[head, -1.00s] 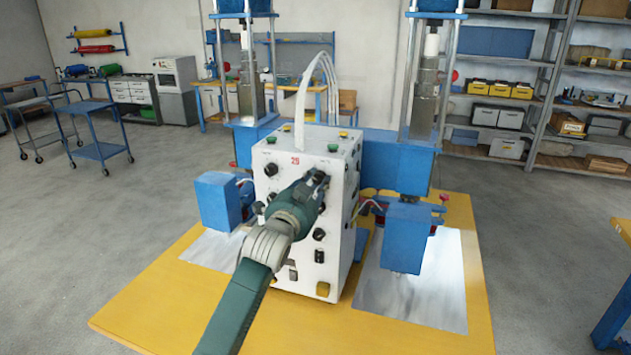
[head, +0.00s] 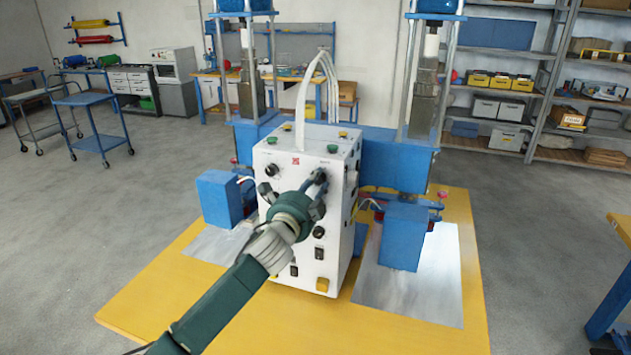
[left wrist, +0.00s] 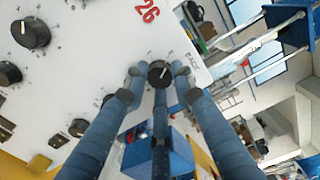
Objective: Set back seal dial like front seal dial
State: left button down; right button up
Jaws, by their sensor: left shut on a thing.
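The white control box (head: 299,262) stands on the yellow table with black dials on its front panel. My left gripper (head: 318,183) reaches the panel's upper right, and its fingers are closed around a small black dial. That dial (left wrist: 159,74) shows between the fingertips in the left wrist view, with a white pointer mark. Another dial (head: 272,170) sits at the panel's upper left. A large black dial (left wrist: 31,34) with a white mark shows at the left of the left wrist view. My right gripper is out of view.
Blue blocks (head: 219,200) (head: 404,236) stand on both sides of the box, above metal plates. White cables (head: 301,95) arch over the box.

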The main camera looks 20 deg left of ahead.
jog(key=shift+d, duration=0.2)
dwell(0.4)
pick_arm(q)
jog(key=c, duration=1.4)
grip_release()
jog(key=shift+c, duration=0.2)
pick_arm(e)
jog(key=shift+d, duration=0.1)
pick_arm(q)
jog(key=s, duration=1.2)
jog(key=shift+a, duration=0.2)
